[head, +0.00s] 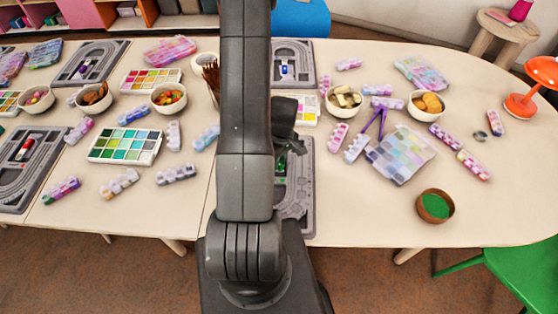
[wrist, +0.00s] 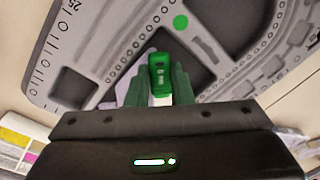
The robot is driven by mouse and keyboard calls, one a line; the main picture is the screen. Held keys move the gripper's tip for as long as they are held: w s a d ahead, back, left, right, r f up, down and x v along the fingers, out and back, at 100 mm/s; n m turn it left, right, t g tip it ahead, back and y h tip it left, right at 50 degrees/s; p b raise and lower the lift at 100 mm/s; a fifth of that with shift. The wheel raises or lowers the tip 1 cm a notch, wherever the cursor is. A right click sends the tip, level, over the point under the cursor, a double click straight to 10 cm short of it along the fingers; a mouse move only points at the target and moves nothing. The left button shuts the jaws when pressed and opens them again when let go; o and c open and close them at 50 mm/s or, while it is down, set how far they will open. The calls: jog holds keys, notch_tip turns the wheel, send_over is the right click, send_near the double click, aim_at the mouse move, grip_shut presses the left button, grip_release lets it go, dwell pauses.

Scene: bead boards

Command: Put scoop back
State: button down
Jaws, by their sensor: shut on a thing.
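My gripper (wrist: 160,92) is shut on a small bright green thing, likely the scoop (wrist: 160,72), seen between the fingertips in the wrist view. It is over or on a grey bead board (wrist: 88,45) with printed numbers and dark recesses; I cannot tell whether it touches the board. In the head view this board (head: 307,190) lies at the table's front middle, and my arm hides its left side. The green thing (head: 280,166) shows only as a sliver there, just below my gripper.
Other grey boards hold a blue piece (head: 284,68), a purple piece (head: 84,66) and a red piece (head: 26,148). A brown bowl of green beads (head: 435,206), a pastel bead case (head: 400,154) and several bead tubes lie right. A brush cup (head: 211,78) stands behind, left of my arm.

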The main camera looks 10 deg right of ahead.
jog(key=shift+f, duration=0.4)
jog(key=shift+f, duration=0.2)
jog(key=c, duration=1.6)
grip_release()
jog(key=shift+o, duration=0.2)
jog(key=shift+r, duration=0.1)
notch_tip(320, 180, up, 12)
jog(key=d+b, duration=0.1)
jog(key=b, duration=0.1)
jog(key=shift+w, duration=0.35)
jog(key=shift+r, duration=0.1)
